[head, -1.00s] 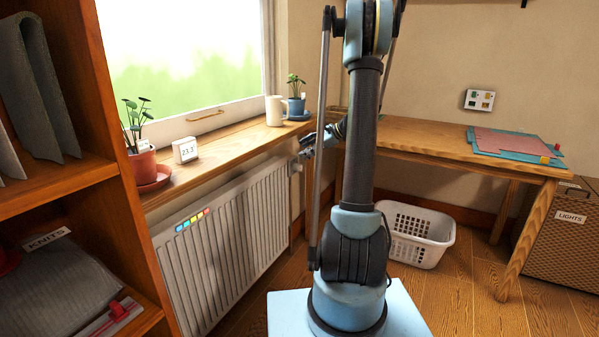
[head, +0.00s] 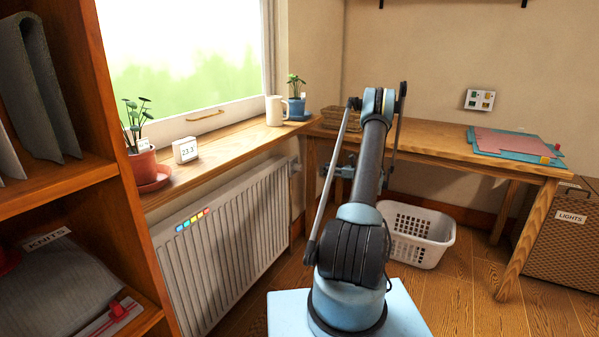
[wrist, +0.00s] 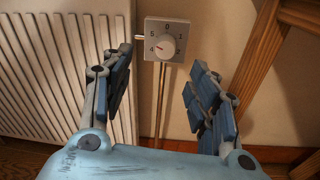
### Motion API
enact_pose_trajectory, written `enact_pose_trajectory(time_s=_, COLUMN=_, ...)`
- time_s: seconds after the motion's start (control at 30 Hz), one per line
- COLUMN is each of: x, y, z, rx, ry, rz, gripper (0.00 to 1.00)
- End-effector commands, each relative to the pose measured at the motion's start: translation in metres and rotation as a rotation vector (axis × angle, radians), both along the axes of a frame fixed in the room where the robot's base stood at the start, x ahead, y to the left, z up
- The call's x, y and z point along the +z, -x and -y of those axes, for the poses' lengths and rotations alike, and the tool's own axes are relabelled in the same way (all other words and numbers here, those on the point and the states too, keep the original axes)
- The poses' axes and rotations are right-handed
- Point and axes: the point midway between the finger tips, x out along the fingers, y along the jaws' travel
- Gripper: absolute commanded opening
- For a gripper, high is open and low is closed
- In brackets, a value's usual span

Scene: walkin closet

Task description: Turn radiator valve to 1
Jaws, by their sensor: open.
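The radiator valve shows in the wrist view as a pale square plate with a round dial (wrist: 167,47) and numbers around it, 0 at the top. Its red mark points left, close to the 4. A thin pipe runs down below it. My gripper (wrist: 161,58) is open and empty, its two blue-grey fingers apart on either side of the view. The valve appears between and beyond the fingertips, with no visible contact. In the head view the valve is small at the radiator's far end, and my gripper (head: 328,171) is partly hidden by my arm.
The white radiator (head: 225,240) stands under the wooden window sill (head: 225,150), which holds plants, a mug and a small display. A wooden desk (head: 430,145) stands right, its leg (wrist: 258,55) near the valve. A white laundry basket (head: 420,235) is below it.

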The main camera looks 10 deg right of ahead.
Motion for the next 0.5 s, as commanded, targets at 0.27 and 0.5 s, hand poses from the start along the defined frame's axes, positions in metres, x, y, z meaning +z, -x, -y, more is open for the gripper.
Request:
enact_pose_trajectory(time_s=0.27, x=-0.028, y=-0.003, z=0.017, rx=-0.019, ry=-0.097, rz=-0.034, gripper=0.54)
enact_pose_trajectory(time_s=0.5, x=-0.029, y=-0.013, z=0.001, rx=-0.018, ry=-0.103, rz=-0.036, gripper=0.54)
